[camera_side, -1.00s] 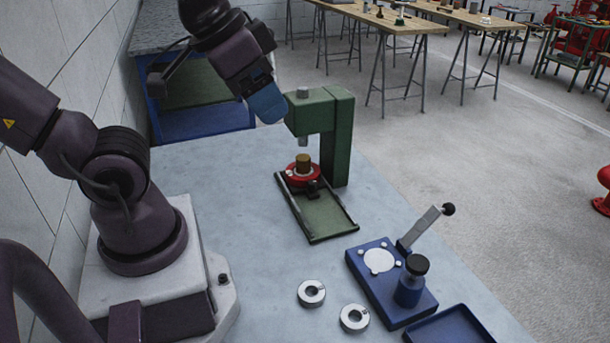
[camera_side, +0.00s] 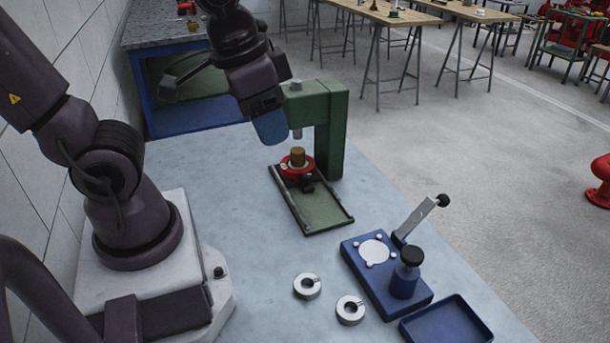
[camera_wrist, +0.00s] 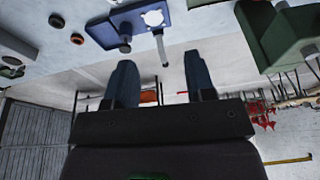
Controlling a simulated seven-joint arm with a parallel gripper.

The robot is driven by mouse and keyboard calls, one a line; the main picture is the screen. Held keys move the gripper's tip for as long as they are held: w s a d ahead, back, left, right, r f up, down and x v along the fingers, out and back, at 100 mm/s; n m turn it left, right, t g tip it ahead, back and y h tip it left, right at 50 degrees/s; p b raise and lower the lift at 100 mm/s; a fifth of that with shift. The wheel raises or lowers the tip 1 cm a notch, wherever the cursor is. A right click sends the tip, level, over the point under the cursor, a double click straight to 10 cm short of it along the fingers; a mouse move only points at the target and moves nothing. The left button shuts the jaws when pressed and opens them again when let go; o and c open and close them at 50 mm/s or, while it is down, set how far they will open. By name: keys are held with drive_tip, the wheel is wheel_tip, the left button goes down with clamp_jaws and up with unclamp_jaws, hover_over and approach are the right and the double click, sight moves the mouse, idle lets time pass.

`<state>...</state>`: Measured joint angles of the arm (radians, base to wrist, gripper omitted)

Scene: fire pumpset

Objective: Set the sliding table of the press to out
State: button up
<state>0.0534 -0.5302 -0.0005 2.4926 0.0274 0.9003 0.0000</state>
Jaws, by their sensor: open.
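The green press (camera_side: 327,125) stands on the table in the side view, its post at the back and its ram pointing down. Its sliding table (camera_side: 299,171) is a red round carriage on the green railed base, with a brass-coloured piece (camera_side: 298,156) on top and a small dark block (camera_side: 307,184) at its front. It sits under or close to the ram, at the back end of the rails. My gripper (camera_side: 271,138) is above and left of the carriage, apart from it. In the wrist view my gripper (camera_wrist: 157,78) is open and empty, with two blue-grey fingers.
A blue fixture (camera_side: 385,277) with a lever and black knob stands at the front right. Two metal rings (camera_side: 307,286) lie left of it, and a blue tray (camera_side: 447,322) is at the front edge. The table left of the press is clear.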

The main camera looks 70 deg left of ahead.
drive_tip(key=a+f+m+g+y, duration=0.3)
drive_tip(key=f+m+g+y, duration=0.15)
drive_tip(key=f, duration=0.55)
drive_tip(key=m+t+y, duration=0.6)
drive_tip(key=m+y, duration=0.2)
drive_tip(key=m, duration=0.9)
approach(307, 178)
drive_tip(key=shift+s+d+r, duration=0.3)
drive_tip(key=shift+s+d, duration=0.25)
drive_tip(key=shift+d, duration=0.05)
drive_tip(key=shift+s+d+r, duration=0.3)
drive_tip(key=shift+s+d, duration=0.25)
drive_tip(key=shift+d, duration=0.05)
drive_tip(key=shift+w+d, duration=0.1)
drive_tip(key=shift+w, duration=0.25)
drive_tip(key=shift+w+a+t, duration=0.15)
drive_tip(key=shift+a+t, duration=0.1)
drive_tip(key=shift+t, duration=0.1)
drive_tip(key=x, duration=1.2)
drive_tip(key=shift+a+f, duration=0.15)
drive_tip(key=shift+f, duration=0.1)
